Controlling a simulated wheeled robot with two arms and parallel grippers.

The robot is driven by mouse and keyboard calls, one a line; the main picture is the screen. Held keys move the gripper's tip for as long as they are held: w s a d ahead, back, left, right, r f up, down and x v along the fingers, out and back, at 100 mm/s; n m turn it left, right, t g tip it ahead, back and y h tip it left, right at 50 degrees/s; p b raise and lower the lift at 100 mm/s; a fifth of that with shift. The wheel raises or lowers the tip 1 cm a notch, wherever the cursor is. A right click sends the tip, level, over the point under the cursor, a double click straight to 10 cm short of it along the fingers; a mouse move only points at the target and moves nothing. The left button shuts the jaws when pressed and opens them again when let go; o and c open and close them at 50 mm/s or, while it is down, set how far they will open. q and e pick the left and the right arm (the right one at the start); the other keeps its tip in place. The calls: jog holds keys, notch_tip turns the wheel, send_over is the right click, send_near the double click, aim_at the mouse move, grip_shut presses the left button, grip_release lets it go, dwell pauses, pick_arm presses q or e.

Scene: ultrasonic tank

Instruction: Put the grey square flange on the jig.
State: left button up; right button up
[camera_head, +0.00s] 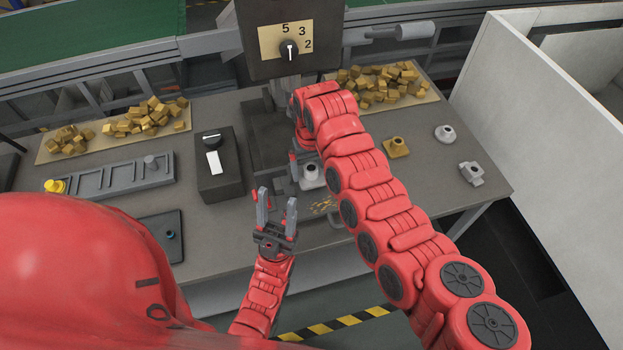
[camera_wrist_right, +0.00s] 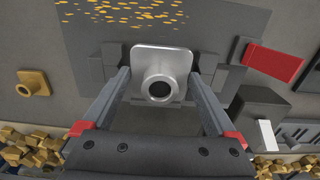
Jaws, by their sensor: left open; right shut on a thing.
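The grey square flange (camera_wrist_right: 160,62) has rounded corners and a round hub with a dark bore. My right gripper (camera_wrist_right: 158,84) is shut on it, one finger at each side. In the head view the flange (camera_head: 311,178) shows beside my right gripper (camera_head: 302,168), partly covered by my arm. Grey blocks of what looks like the jig (camera_wrist_right: 109,66) stand at both sides of the flange. Whether the flange touches the jig cannot be told. My left gripper (camera_head: 277,207) is open and empty, in front of the flange.
A brass flange (camera_head: 396,147), a round grey flange (camera_head: 445,133) and another grey part (camera_head: 471,173) stand at the right. A black switch box (camera_head: 217,172), a slotted grey tray (camera_head: 92,181) and a dark tray (camera_head: 155,224) lie left. The dial machine (camera_head: 290,40) stands behind.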

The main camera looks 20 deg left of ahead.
aim_at(312, 177)
notch_tip(312, 177, down, 4)
jog(key=shift+w+r, duration=0.15)
jog(key=shift+r, duration=0.05)
jog(key=shift+f+b, duration=0.15)
jog(key=shift+b, duration=0.25)
jog(key=o, duration=1.3)
jog(key=shift+c, duration=0.2)
jog(key=shift+r, duration=0.3)
notch_tip(312, 177, up, 3)
jog(key=shift+a+r+b, duration=0.1)
jog(key=shift+r+b, duration=0.1)
jog(key=shift+b, duration=0.9)
notch_tip(312, 177, up, 8)
jog(key=shift+r+b, duration=0.2)
jog(key=shift+b, duration=0.55)
